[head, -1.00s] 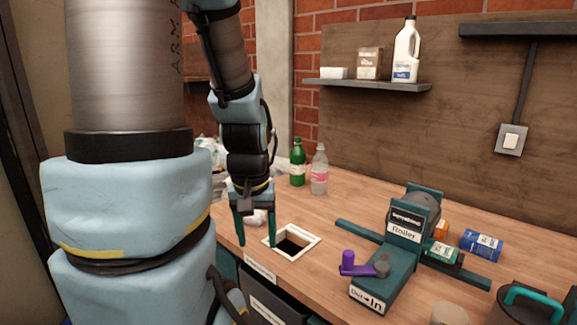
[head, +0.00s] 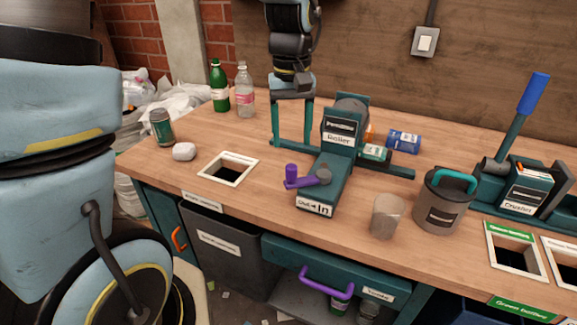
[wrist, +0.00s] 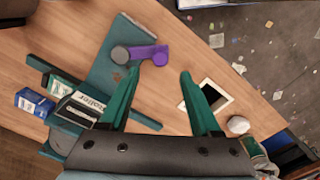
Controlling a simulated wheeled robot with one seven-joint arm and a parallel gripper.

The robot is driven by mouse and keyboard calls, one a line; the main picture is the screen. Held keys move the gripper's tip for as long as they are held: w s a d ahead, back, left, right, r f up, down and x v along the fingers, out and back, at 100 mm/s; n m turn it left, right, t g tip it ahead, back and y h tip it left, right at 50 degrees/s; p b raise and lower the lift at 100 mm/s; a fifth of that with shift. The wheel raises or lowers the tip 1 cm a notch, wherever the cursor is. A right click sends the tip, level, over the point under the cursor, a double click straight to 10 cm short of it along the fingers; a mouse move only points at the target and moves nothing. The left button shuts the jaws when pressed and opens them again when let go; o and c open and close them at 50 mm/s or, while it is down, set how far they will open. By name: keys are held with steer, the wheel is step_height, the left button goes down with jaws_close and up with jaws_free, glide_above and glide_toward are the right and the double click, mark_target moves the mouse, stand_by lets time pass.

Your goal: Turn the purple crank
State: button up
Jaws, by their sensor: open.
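The purple crank (head: 292,178) is on the front of the teal roller machine (head: 338,185), beside the label reading "In". Its upright purple handle stands at the left end of a short purple arm, which runs to a grey round hub (head: 324,175). In the wrist view the purple crank (wrist: 150,55) lies just beyond my fingertips, with its hub at left. My gripper (head: 292,143) is open and empty, pointing down behind the crank and left of the roller housing. In the wrist view my gripper (wrist: 160,74) has its teal fingers apart, with bare wood between them.
A white-framed square hole (head: 228,168) lies left of the crank. A cloudy cup (head: 387,215) and a grey pot with teal handle (head: 441,202) stand to the right. Two bottles (head: 245,92) stand behind. A crusher with a blue lever (head: 533,92) is far right.

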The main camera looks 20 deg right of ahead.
mark_target(291, 166)
step_height(291, 166, down, 9)
steer(key=shift+r+p, duration=0.1)
steer(key=shift+p, duration=0.5)
jaws_close()
stand_by(1.1)
